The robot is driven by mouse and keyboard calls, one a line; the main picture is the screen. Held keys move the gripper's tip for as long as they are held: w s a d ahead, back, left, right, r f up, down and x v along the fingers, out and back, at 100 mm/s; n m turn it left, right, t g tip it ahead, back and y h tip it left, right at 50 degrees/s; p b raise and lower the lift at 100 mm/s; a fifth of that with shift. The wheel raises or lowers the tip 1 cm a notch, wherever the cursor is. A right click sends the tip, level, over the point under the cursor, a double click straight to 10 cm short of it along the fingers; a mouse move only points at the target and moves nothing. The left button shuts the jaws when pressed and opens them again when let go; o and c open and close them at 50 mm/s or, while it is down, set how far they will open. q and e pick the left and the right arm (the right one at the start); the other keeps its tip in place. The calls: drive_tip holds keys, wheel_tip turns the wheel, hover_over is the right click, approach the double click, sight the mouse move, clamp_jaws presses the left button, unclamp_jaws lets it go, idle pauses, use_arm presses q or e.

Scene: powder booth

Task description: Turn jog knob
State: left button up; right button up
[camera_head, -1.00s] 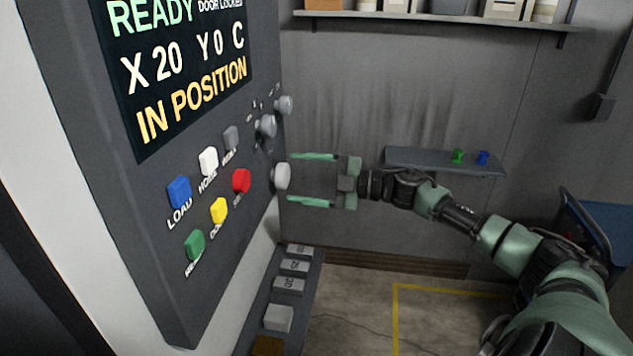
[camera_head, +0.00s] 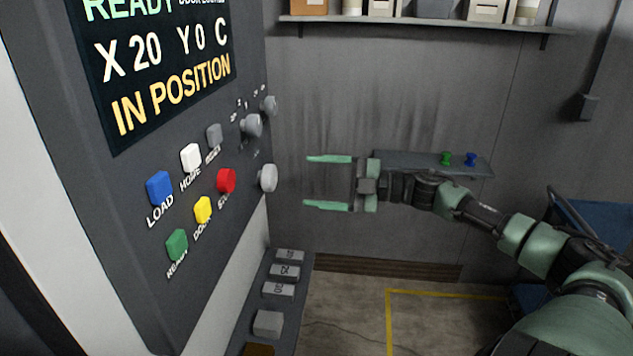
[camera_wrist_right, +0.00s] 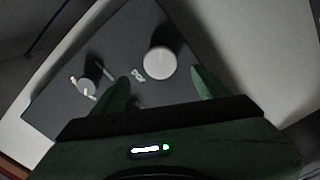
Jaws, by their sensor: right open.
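The panel's large pale grey round knob (camera_head: 268,177), the likely jog knob, sticks out at the right edge of the panel, beside the red button. It also shows in the right wrist view (camera_wrist_right: 160,62), between my two fingers, with a small, barely legible label beside it. My right gripper (camera_head: 328,182) is open and empty. Its green fingers point left at the knob, with a clear gap between fingertips and knob. My left gripper is not in view.
The dark control panel (camera_head: 120,190) carries a lit screen (camera_head: 160,65), several coloured buttons and two smaller grey knobs (camera_head: 252,125) above. Labelled blocks (camera_head: 279,289) sit on a ledge below. A wall shelf (camera_head: 390,160) lies behind my right gripper.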

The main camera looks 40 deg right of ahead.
sight(274, 178)
drive_tip(key=w+a+n+b, duration=0.1)
drive_tip(key=n+b, duration=0.5)
drive_tip(key=n, duration=0.3)
drive_tip(key=w+a+n+b, duration=0.2)
drive_tip(key=n+b, duration=0.4)
drive_tip(key=n, duration=0.3)
drive_tip(key=w+a+n+b, duration=0.2)
drive_tip(key=n+b, duration=0.4)
drive_tip(key=n, duration=0.3)
drive_tip(key=shift+w+r, duration=0.25)
drive_tip(key=shift+w+a+f, duration=0.2)
drive_tip(key=shift+w+a, duration=0.2)
drive_tip(key=shift+w, duration=0.15)
drive_tip(key=c, duration=1.4)
